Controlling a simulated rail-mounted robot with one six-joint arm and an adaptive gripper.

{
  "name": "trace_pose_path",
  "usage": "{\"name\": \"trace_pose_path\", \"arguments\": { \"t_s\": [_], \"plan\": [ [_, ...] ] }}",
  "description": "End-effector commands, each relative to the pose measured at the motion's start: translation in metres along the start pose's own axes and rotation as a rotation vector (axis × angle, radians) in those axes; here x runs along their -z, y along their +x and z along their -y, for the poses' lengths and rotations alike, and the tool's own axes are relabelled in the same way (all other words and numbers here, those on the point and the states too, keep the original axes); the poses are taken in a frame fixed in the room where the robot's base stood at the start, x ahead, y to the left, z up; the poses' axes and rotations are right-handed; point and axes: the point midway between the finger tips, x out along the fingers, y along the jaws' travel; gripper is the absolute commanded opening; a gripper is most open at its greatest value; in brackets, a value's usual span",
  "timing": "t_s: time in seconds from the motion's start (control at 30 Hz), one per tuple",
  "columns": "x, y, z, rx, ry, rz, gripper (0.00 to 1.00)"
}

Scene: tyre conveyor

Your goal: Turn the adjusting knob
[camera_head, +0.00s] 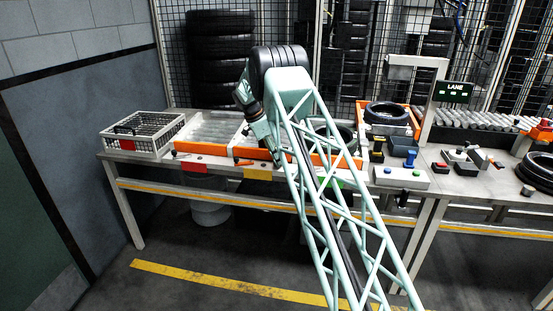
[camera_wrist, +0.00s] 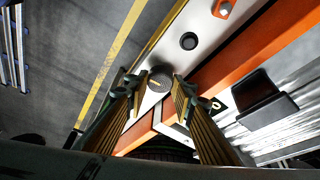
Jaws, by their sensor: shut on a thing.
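The adjusting knob (camera_wrist: 160,76) is a round grey disc with a short yellow-orange mark on its face. It sits on the pale front rail (camera_wrist: 206,24) of the conveyor table, in the middle of the wrist view. My gripper (camera_wrist: 156,84) has one finger on each side of the knob, shut on it. In the head view my gripper (camera_head: 275,157) reaches down to the table's front edge beside the orange rail (camera_head: 345,161). The knob cannot be made out there, being hidden by my arm and gripper.
A black round button (camera_wrist: 188,41) and a dark box (camera_wrist: 262,98) are close to the knob. A white wire basket (camera_head: 163,146) stands at the table's left end. A button box (camera_head: 390,181) and a tyre (camera_head: 387,113) are to the right of my arm.

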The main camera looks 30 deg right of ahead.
Motion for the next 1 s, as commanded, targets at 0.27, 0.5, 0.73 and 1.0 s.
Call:
{"name": "trace_pose_path", "arguments": {
  "t_s": [0.27,0.5,0.73,1.0],
  "plan": [
    [-0.0006,0.0008,0.0000,-0.019,0.042,0.001,0.13],
    [-0.0008,0.0010,-0.0001,-0.019,0.043,0.001,0.13],
    [-0.0006,0.0008,0.0001,-0.018,0.042,0.001,0.36],
    [-0.0001,0.0002,0.0005,-0.017,0.042,0.000,0.37]
  ]
}}
